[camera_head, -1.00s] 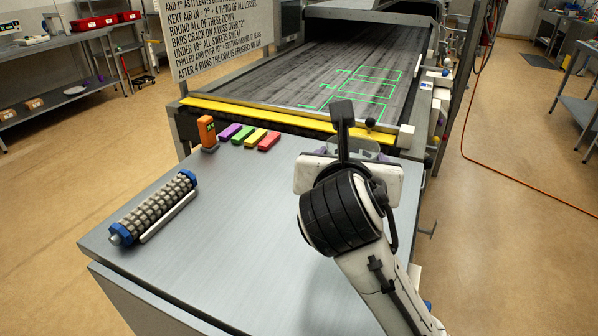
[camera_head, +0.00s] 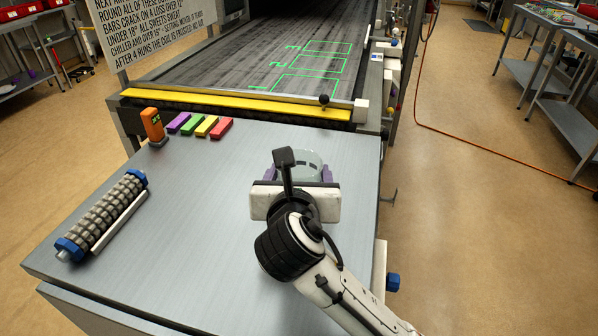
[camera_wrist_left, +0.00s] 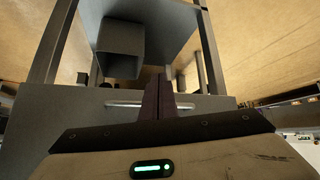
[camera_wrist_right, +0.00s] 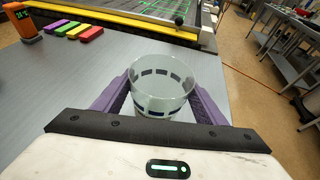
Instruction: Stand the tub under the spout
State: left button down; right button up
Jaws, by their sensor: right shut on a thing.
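The tub is a clear, pale, round vessel (camera_wrist_right: 163,85) with dark marks around its wall. It also shows in the head view (camera_head: 306,160), partly hidden behind my right gripper (camera_head: 304,172). My right gripper's purple fingers (camera_wrist_right: 160,98) are shut on it from both sides. The tub is upright over the right part of the steel table; I cannot tell whether it touches the top. My left gripper (camera_wrist_left: 160,98) shows only in the left wrist view, its dark fingers together with nothing seen between them. I cannot identify the spout in these views.
A ribbed roller (camera_head: 103,215) lies at the table's left. An orange device (camera_head: 152,126) and several coloured blocks (camera_head: 200,125) stand near the yellow-edged belt machine (camera_head: 240,107). A grey square duct (camera_wrist_left: 121,48) on a frame faces my left wrist. The table's middle (camera_head: 190,220) is clear.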

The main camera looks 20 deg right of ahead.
jog(key=o, duration=1)
jog(key=shift+o, duration=0.2)
